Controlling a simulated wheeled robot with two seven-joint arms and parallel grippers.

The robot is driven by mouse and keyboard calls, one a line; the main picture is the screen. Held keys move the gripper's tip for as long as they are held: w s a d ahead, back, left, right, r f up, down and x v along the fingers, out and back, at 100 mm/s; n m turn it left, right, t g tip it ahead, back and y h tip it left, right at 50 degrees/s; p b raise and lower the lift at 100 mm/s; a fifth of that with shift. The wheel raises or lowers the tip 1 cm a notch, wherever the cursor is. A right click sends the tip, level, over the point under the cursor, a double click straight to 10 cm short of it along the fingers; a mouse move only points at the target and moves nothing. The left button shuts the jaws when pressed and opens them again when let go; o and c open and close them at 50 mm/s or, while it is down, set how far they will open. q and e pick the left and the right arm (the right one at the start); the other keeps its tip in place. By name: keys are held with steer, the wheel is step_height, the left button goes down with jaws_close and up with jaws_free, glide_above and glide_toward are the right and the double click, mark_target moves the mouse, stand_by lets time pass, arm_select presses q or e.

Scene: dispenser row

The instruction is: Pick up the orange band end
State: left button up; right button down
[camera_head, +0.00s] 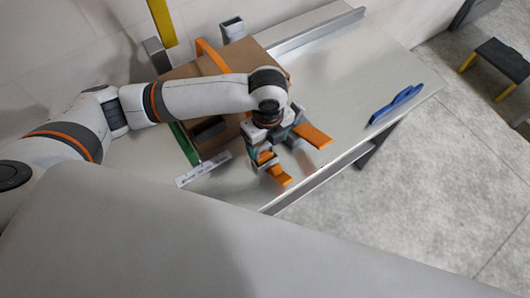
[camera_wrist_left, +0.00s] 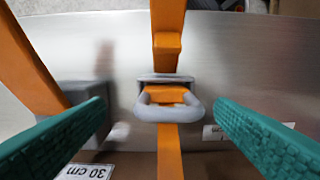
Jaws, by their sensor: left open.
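My left gripper (camera_head: 280,153) is open, pointing down over the table beside the cardboard box. In the left wrist view its two teal fingers (camera_wrist_left: 155,140) stand apart with an orange band (camera_wrist_left: 168,145) running between them, touched by neither. The band passes through a grey buckle (camera_wrist_left: 168,102) and continues towards the top edge. A second orange strip (camera_wrist_left: 25,70) slants in at the left. In the head view two orange pieces, one to the right (camera_head: 313,135) and one below (camera_head: 276,173), show around the gripper. Which is the band end is unclear. The gripper hides part of the band.
The cardboard box (camera_head: 235,57) stands on the metal table (camera_head: 345,65), partly hidden by my left arm. A blue tool (camera_head: 396,103) lies near the table's right edge. A white ruler-like strip (camera_head: 203,169) lies at the front left. The table's right part is mostly clear.

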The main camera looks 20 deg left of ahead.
mark_target(265, 154)
arm_select(q)
steer(key=f, duration=0.3)
steer(key=shift+s+a+f+p, duration=0.3)
steer(key=shift+f, duration=0.4)
steer(key=shift+w, duration=0.1)
arm_select(e)
steer(key=shift+w+r, duration=0.25)
steer(key=shift+w, duration=0.25)
steer(key=shift+w+r, duration=0.25)
steer(key=shift+w, duration=0.2)
arm_select(q)
steer(key=shift+c, duration=0.2)
steer(key=c, duration=1)
arm_select(e)
steer(key=shift+s, duration=0.3)
